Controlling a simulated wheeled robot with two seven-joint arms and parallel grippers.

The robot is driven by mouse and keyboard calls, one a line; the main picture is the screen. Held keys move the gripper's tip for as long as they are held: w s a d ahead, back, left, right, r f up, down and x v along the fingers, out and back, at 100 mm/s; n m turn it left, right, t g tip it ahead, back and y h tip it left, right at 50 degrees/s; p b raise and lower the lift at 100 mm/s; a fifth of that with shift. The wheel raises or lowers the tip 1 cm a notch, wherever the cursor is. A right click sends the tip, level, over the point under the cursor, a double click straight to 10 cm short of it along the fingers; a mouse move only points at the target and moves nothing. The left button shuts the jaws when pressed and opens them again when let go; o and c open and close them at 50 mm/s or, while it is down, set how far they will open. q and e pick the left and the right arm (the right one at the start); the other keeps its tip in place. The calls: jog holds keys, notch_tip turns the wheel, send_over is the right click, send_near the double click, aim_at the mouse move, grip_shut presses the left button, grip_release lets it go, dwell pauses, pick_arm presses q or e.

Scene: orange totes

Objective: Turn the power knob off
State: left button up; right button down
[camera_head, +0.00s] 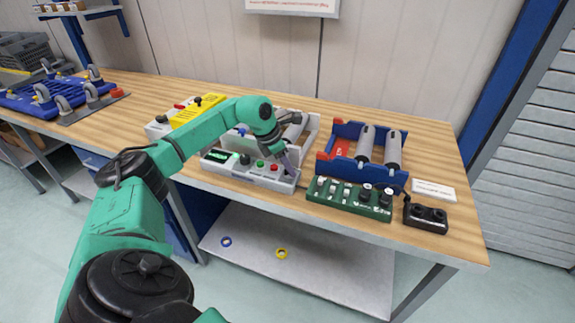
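A light grey control box (235,173) sits at the front edge of the wooden bench. Its top has a green display (216,156), a black knob (245,159), a green button (260,164) and a red button (274,167). My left arm reaches in from the left, over the box. My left gripper (287,163) points down at the right end of the box, just right of the red button. It covers whatever is there, and I cannot tell whether its fingers are apart or touch anything. No part is labelled as power legibly. My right gripper is out of view.
A green panel (331,203) with switches and knobs stands right of the box, before a blue roller stand (344,131). A yellow-topped box (186,118) is behind my arm.

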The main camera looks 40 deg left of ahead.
pick_arm(q)
grip_shut()
jog(key=shift+r+n, duration=0.1)
jog(key=shift+n, duration=0.3)
jog(key=n+y+p, duration=0.1)
jog(key=n, duration=0.1)
jog(key=shift+d+r+n+t, duration=0.1)
jog(key=shift+n+t, duration=0.2)
jog(key=n+y, duration=0.1)
jog(key=n, duration=0.2)
jog(key=shift+w+d+n+y, duration=0.1)
jog(key=shift+n+y, duration=0.2)
jog(key=shift+y, duration=0.1)
jog(key=n+y, duration=0.1)
jog(key=n, duration=0.1)
jog(key=n+y, duration=0.1)
jog(key=n, duration=0.2)
jog(key=shift+d+n+g, duration=0.1)
jog(key=shift+n+g, duration=0.2)
jog(key=shift+g, duration=0.1)
jog(key=n+g, duration=0.1)
jog(key=n, duration=0.1)
jog(key=n+y, duration=0.1)
jog(key=n, duration=0.2)
jog(key=shift+w+g+b, duration=0.15)
jog(key=shift+g+b, duration=0.15)
jog(key=shift+g, duration=0.1)
jog(key=shift+n, duration=0.3)
